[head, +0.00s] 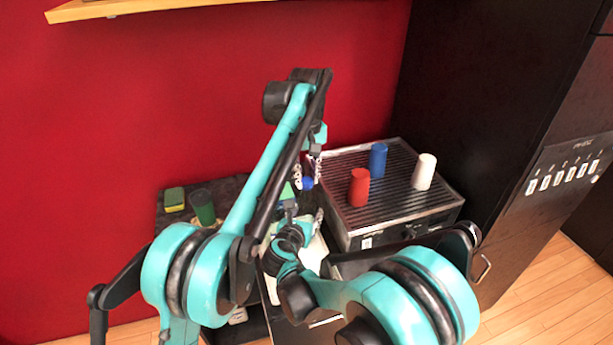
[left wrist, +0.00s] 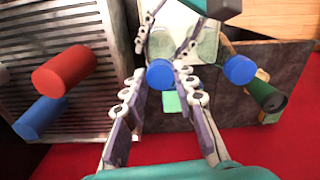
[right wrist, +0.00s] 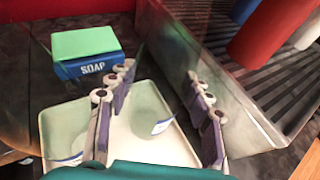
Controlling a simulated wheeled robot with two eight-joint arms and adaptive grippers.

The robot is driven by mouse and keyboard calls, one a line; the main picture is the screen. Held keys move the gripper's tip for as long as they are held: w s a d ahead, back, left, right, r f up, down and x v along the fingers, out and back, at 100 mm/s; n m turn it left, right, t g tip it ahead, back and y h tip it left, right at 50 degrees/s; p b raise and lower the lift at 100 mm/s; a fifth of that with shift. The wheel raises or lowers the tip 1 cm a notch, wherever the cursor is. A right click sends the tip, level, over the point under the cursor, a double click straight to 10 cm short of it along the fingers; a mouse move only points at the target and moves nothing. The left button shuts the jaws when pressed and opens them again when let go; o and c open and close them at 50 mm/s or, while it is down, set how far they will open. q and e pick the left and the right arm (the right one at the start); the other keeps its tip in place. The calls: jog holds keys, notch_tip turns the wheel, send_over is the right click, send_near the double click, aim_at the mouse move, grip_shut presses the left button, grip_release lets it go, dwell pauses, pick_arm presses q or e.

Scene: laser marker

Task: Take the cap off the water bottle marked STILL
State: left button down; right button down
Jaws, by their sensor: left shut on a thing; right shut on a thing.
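A blue cap (head: 307,183) shows between the fingers of my left gripper (head: 308,176); in the left wrist view the cap (left wrist: 160,74) sits between its fingertips, which are shut on it. My right gripper (right wrist: 160,78) is lower, its fingers apart around a clear, see-through body that I take for the bottle under the cap. The bottle's outline is faint and its STILL mark cannot be read. The right fingers also show beyond the cap in the left wrist view. A second blue round thing (left wrist: 238,69) stands to the right of the cap there.
A pale tray (right wrist: 52,120) lies below the right gripper, by a blue SOAP box (right wrist: 92,70) with a green top. Red (head: 359,188), blue (head: 378,160) and white (head: 423,172) cups stand on the ribbed machine top (head: 400,205).

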pick_arm(q)
jog(key=n, duration=0.7)
jog(key=shift+n, duration=0.4)
jog(key=n, duration=0.4)
jog(key=shift+n, duration=0.3)
jog(key=n, duration=0.4)
jog(key=shift+r, duration=0.15)
jog(key=shift+r, duration=0.95)
